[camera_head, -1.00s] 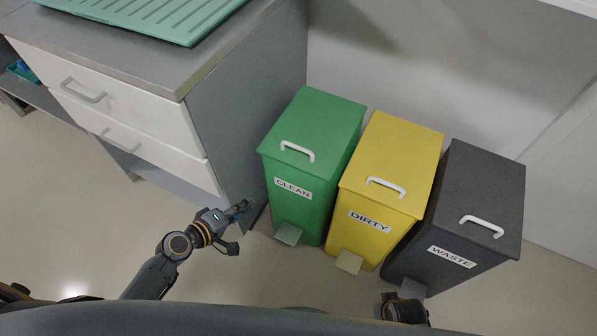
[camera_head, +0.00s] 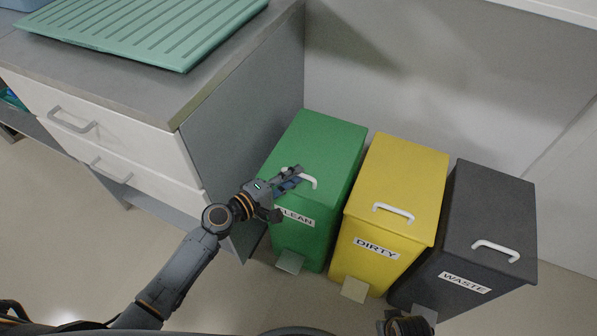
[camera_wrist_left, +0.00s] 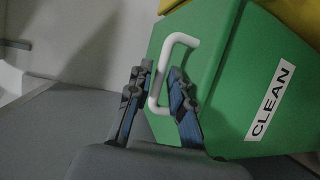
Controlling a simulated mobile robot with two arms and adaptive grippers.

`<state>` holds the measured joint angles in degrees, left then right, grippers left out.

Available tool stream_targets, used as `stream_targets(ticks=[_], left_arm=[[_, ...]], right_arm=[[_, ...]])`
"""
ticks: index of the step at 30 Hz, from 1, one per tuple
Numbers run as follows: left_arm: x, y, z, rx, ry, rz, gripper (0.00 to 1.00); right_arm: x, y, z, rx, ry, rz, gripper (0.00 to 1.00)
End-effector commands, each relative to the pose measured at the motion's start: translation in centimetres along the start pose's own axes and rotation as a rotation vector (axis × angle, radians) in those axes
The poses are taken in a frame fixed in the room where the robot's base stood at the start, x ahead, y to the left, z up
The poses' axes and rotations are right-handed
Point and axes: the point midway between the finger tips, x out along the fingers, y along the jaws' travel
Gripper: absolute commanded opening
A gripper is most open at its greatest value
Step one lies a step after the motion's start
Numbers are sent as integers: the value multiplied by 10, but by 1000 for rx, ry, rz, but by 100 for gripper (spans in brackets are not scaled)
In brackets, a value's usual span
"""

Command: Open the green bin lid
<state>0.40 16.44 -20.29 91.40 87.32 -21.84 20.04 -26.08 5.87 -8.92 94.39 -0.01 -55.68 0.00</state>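The green bin (camera_head: 318,150) stands at the left of the bin row, marked CLEAN, with its lid down. A white handle (camera_head: 309,182) sits on the lid near the front edge. My left gripper (camera_head: 295,175) is at this handle and covers part of it and of the label. In the left wrist view, my left gripper (camera_wrist_left: 158,78) is open, with the white handle (camera_wrist_left: 157,90) between its two fingers. I cannot tell whether a finger touches it. Part of my right arm shows at the bottom edge; its fingers do not show.
A yellow DIRTY bin (camera_head: 405,180) and a dark grey WASTE bin (camera_head: 490,205) stand close to the right, lids down. A grey cabinet (camera_head: 235,130) with white drawers stands left of the green bin, holding a green ribbed tray (camera_head: 140,30). A wall is behind.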

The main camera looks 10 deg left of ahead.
Motion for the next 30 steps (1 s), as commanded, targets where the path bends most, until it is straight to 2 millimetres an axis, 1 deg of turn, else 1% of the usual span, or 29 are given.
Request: stream_targets(ticks=[1, 3, 6, 15, 16, 17, 18, 19, 30], left_arm=[[7, 0, 0, 0, 0, 1, 20], [14, 0, 0, 1, 0, 1, 20], [19, -1, 0, 2, 1, -1, 20], [21, -1, 0, 2, 1, -1, 20], [21, -1, 0, 2, 1, -1, 16], [21, -1, 0, 2, 1, -1, 10], [21, -1, 0, 1, 1, -1, 2], [21, -1, 0, 1, 1, -1, 0], [21, 0, 0, 1, 1, -1, 0]], right_arm=[[0, 0, -1, 0, 1, 0, 0], [-1, 0, -2, 0, 3, 0, 0], [-2, 0, -2, 0, 2, 0, 0], [-2, 0, -2, 0, 2, 0, 0], [-2, 0, -2, 0, 2, 0, 0], [-2, 0, -2, 0, 2, 0, 0], [-2, 0, -2, 0, 2, 0, 0], [-2, 0, -2, 0, 2, 0, 0], [-3, 0, -2, 0, 4, 0, 0]])
